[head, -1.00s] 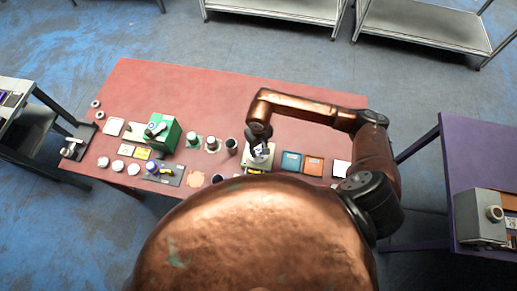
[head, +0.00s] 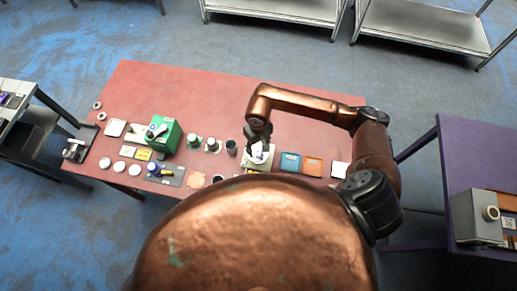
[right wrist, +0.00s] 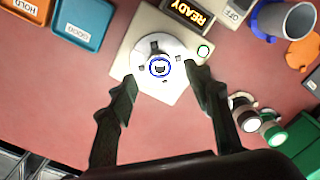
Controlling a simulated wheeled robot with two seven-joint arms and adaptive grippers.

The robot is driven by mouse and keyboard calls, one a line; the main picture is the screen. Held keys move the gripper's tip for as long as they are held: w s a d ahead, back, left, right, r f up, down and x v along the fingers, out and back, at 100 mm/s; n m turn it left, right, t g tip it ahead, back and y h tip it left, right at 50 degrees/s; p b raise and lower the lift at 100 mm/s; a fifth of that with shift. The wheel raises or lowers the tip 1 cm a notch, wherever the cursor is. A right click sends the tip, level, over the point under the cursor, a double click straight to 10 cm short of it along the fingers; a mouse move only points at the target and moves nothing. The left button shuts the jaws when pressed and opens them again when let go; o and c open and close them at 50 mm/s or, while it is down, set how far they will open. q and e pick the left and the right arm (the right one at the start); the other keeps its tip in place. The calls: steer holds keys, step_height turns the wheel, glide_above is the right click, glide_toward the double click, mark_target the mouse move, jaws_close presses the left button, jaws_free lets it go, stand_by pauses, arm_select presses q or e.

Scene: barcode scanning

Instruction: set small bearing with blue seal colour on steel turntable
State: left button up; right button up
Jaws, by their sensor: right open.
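A small bearing with a blue seal ring (right wrist: 159,67) is in the right wrist view, at the middle of the round steel turntable (right wrist: 178,48), and appears to lie on it. The turntable is on a pale square base that also shows in the head view (head: 266,158). My right gripper (right wrist: 160,74) is open, with one finger on either side of the bearing and clear gaps to both. In the head view the right gripper (head: 258,142) is over the turntable and partly hides it. My left gripper is not in view.
A blue GOOD tray (right wrist: 82,22) and an orange HOLD tray (right wrist: 30,8) lie to one side. A grey cup (right wrist: 288,20) and a green box (head: 166,136) stand on the red table (head: 200,90).

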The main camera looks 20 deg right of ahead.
mark_target(258, 152)
step_height(258, 152, up, 10)
steer(key=b, duration=0.1)
steer(key=shift+f+b, duration=0.25)
steer(key=shift+b, duration=0.05)
